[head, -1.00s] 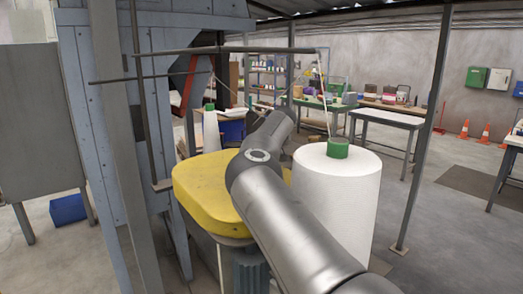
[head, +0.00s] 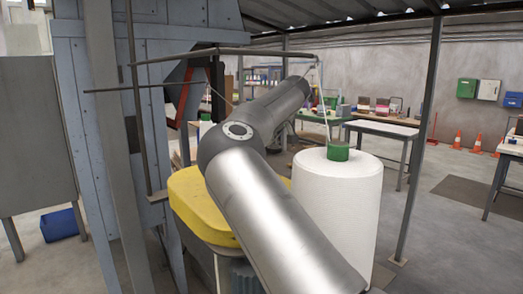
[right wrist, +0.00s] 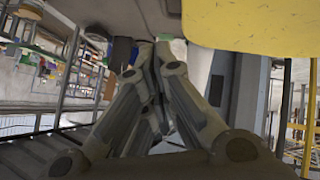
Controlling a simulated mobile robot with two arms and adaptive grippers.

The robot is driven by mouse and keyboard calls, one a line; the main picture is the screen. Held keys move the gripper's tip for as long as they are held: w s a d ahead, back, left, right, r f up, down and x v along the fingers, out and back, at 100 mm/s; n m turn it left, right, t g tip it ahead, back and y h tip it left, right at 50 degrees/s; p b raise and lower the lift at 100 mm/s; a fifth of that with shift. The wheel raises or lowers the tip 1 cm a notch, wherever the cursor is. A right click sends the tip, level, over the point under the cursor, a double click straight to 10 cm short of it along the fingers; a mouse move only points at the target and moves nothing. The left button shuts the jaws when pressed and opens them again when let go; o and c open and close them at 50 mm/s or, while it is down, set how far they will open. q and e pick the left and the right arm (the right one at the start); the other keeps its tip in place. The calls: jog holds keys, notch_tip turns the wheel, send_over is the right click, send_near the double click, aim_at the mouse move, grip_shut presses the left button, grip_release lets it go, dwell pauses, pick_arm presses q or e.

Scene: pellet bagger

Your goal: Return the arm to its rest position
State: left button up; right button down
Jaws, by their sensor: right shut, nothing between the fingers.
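My right arm (head: 265,205) comes in from the bottom of the head view, bends at a joint, and reaches up and away past the yellow cover (head: 190,208). Its gripper cannot be made out clearly in the head view. In the right wrist view my right gripper (right wrist: 150,52) has its fingers together, with nothing between them. The yellow cover also shows close by at the top right of the right wrist view (right wrist: 255,25). My left gripper is in neither view.
A large white thread cone (head: 338,210) with a green top (head: 338,150) stands just right of my arm. A thin horizontal bar (head: 215,51) runs above. A grey post (head: 418,140) and a table (head: 382,128) stand behind. Blue-grey machine panels (head: 85,130) rise at left.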

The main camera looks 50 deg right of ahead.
jog(key=shift+a+r, duration=0.35)
